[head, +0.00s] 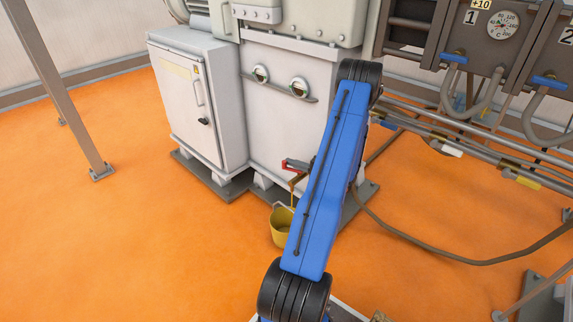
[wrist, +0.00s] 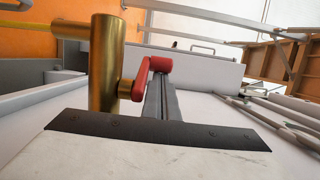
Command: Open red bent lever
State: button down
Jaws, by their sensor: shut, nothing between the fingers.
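The red bent lever (wrist: 143,77) is in the middle of the wrist view, attached to a brass valve body (wrist: 104,65). In the head view, the lever (head: 294,165) shows at the lower front of the pale machine, left of my blue arm. My gripper (wrist: 160,84) is shut and empty. Its grey fingers lie just right of the lever, with the lever's outer end by the fingertips; I cannot tell whether they touch. My arm mostly hides the gripper in the head view.
A yellow bucket (head: 282,226) hangs or stands below the brass spout (head: 297,184). A white cabinet (head: 194,100) stands left of the machine (head: 287,135). Pipes (head: 470,140) and a hose (head: 430,248) run at the right.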

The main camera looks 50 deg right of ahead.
jog(key=shift+a+n+y, duration=0.75)
jog(key=shift+n+y, duration=0.05)
jog(key=shift+y, duration=0.4)
jog(key=shift+a, duration=0.35)
jog(key=shift+s, duration=0.15)
dwell(0.7)
jog(key=v, duration=1.7)
jog(key=shift+r, duration=0.3)
jog(key=shift+s, duration=0.1)
